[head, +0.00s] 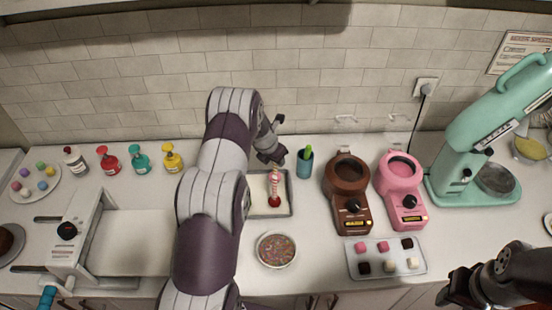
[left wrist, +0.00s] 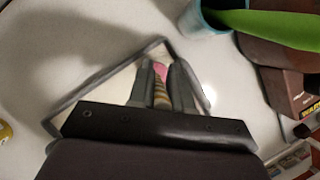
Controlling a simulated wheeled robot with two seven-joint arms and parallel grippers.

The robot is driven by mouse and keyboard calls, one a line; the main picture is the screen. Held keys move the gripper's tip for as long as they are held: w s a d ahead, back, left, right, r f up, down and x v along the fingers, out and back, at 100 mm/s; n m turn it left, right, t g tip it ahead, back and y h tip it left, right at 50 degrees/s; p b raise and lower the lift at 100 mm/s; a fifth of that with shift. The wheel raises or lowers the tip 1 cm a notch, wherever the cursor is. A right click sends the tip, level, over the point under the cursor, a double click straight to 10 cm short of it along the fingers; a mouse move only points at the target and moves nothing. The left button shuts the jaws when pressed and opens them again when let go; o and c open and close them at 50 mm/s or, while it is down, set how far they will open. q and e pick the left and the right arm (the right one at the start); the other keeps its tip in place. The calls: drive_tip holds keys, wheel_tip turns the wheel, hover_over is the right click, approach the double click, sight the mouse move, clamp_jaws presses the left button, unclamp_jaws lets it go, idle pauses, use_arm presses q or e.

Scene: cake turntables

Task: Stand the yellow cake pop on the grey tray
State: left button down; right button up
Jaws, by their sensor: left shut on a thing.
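The grey tray (head: 287,211) lies on the counter just right of my left arm, its left edge partly hidden. A cake pop with a red lower end (head: 274,201) and a pale pink upper part is upright over the tray; I cannot tell whether it touches it. No yellow cake pop is plain to see. My left gripper (head: 272,161) is above the tray, shut on the cake pop's upper part. In the left wrist view, a pink and tan striped piece (left wrist: 160,88) shows between its fingers. My right gripper (head: 452,291) is at the lower right, apart from everything; its opening is unclear.
A blue cup (head: 305,164) stands close right of the tray, beside a brown melter (head: 349,190) and a pink melter (head: 402,190). A sprinkle bowl (head: 276,249) sits in front. A tray of small cubes (head: 387,270) is at front right. Several bottles stand back left.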

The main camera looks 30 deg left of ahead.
use_arm(q)
drive_tip(key=shift+s+r, duration=0.15)
idle(0.3)
drive_tip(key=shift+f, duration=0.2)
drive_tip(key=shift+f+b, duration=0.4)
drive_tip(key=shift+f, duration=0.05)
drive_tip(key=c, duration=1)
unclamp_jaws()
drive_tip(key=shift+o, duration=0.2)
drive_tip(key=shift+r, duration=0.1)
